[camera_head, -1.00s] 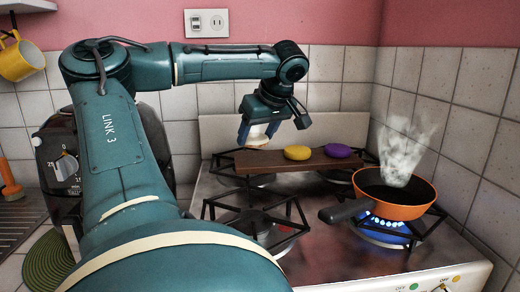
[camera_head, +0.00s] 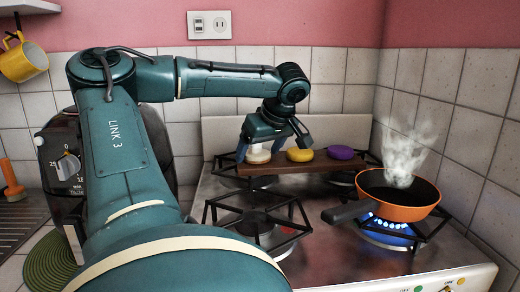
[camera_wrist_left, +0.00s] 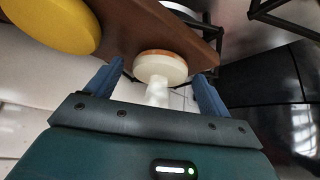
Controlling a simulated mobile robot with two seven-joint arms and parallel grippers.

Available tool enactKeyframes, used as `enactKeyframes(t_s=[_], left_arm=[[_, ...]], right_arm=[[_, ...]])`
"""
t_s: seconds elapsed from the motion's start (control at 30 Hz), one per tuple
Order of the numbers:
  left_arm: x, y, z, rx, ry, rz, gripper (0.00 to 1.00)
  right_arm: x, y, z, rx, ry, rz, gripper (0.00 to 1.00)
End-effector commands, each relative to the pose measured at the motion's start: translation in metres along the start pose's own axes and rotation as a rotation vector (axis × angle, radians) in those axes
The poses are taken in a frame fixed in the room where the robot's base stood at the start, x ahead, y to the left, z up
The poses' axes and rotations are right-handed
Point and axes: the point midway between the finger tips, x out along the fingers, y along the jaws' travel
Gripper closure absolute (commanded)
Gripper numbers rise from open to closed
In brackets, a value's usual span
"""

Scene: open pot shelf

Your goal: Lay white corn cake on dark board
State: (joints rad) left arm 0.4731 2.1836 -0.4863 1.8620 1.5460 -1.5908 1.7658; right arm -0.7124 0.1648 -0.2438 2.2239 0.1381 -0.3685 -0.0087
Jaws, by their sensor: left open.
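The white corn cake (camera_head: 258,154) shows at the left end of the dark board (camera_head: 312,167) and appears to rest on it. In the left wrist view the cake (camera_wrist_left: 160,67) is a pale disc with a browned edge, against the brown board (camera_wrist_left: 137,25). My left gripper (camera_head: 270,146) is open just above the cake, tilted. Its two blue fingers (camera_wrist_left: 158,72) stand apart on either side of the cake, with gaps visible. A whitish patch lies below the cake in the wrist view; I cannot tell what it is. My right gripper is not in view.
A yellow cake (camera_head: 299,155) and a purple cake (camera_head: 340,152) lie to the right on the board. An orange pan (camera_head: 408,213) steams over a lit blue burner at the front right. The front-left burner grate (camera_head: 258,220) is empty.

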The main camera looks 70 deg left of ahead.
Motion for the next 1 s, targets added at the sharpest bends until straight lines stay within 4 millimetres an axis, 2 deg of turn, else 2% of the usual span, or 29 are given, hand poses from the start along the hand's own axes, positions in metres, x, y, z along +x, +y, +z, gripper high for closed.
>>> enactKeyframes(t_s=[0.17,0.27,0.5,0.7,0.83,1.0], left_arm=[[-0.002,0.000,-0.002,0.000,0.001,0.000,0.19],[-0.011,0.000,-0.003,0.000,0.001,0.000,0.19],[-0.059,0.000,-0.003,0.000,0.003,0.000,0.19],[-0.099,0.000,-0.003,0.001,0.003,0.000,0.19],[-0.115,0.000,-0.003,-0.001,0.002,-0.001,0.19],[-0.123,0.000,-0.002,-0.001,0.001,-0.002,0.19]], right_arm=[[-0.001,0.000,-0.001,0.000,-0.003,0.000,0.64],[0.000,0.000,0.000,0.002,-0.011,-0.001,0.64],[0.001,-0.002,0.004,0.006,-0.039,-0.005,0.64],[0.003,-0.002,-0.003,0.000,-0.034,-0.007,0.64],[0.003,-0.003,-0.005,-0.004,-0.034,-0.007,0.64],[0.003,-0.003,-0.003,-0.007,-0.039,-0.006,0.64]])
